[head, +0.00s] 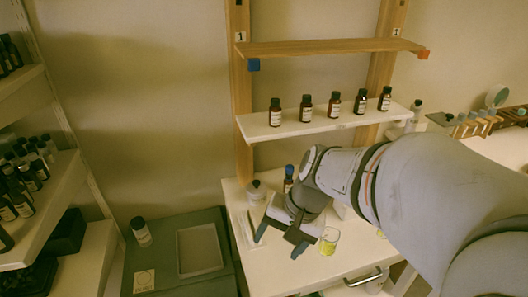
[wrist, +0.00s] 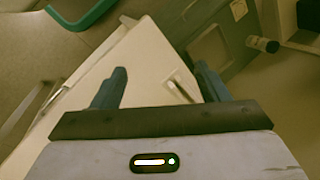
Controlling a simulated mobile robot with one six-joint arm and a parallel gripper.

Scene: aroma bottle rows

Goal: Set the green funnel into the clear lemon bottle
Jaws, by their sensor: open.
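My gripper (head: 278,243) is open above the white table, with nothing visible between its fingers. In the wrist view the two fingers (wrist: 160,84) stand wide apart over the table top. A clear glass vessel with yellow-green contents (head: 329,241) stands on the table just right of my gripper in the head view; it may be the lemon bottle, but I cannot tell. I cannot make out the green funnel. A teal-green curved band (wrist: 85,25) shows at the top left of the wrist view; I cannot tell what it is.
A pale dark-capped bottle (head: 257,190) and a blue-capped bottle (head: 289,178) stand behind my gripper. Several brown bottles line the white shelf (head: 290,127) above.

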